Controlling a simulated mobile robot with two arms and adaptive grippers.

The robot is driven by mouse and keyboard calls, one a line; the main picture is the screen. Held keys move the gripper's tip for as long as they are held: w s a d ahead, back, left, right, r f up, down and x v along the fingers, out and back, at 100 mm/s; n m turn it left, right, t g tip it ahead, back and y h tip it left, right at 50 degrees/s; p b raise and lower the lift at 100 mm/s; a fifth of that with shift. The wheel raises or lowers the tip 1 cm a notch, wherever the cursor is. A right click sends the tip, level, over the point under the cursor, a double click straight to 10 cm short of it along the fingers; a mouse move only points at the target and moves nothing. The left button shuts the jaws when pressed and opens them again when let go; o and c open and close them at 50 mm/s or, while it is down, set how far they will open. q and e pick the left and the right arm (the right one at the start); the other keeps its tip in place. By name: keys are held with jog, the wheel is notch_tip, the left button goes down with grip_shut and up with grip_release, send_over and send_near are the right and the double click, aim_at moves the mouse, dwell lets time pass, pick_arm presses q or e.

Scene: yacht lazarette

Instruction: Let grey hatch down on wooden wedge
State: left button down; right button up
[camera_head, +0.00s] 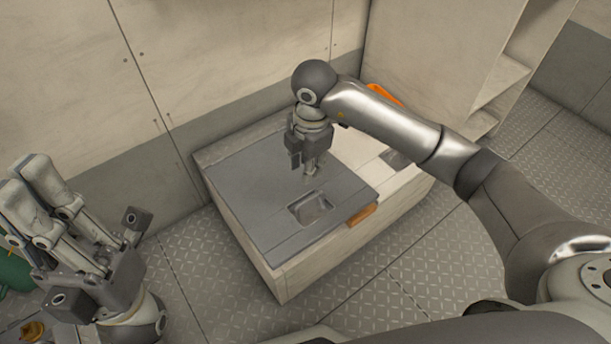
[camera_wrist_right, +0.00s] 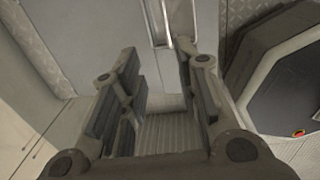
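The grey hatch (camera_head: 265,190) lies low over the top of the pale box, close to flat. It has a recessed handle (camera_head: 311,208) near its front right side. The orange-brown wooden wedge (camera_head: 361,215) shows at the hatch's right front edge. I cannot tell whether the hatch touches it. My right gripper (camera_head: 311,170) points down over the hatch, just behind the handle recess. In the right wrist view its fingers (camera_wrist_right: 160,75) are apart with nothing between them. My left gripper (camera_head: 30,190) is at the far left, away from the hatch, with its fingers apart and empty.
The pale box (camera_head: 335,250) stands on a diamond-plate floor (camera_head: 400,275). An orange item (camera_head: 384,93) is partly hidden behind my right arm. Walls (camera_head: 240,55) rise behind the box, with shelves (camera_head: 500,80) at right. A green object (camera_head: 12,272) sits at far left.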

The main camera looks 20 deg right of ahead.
notch_tip(320, 180, up, 2)
jog(key=shift+s, duration=0.1)
dwell(0.5)
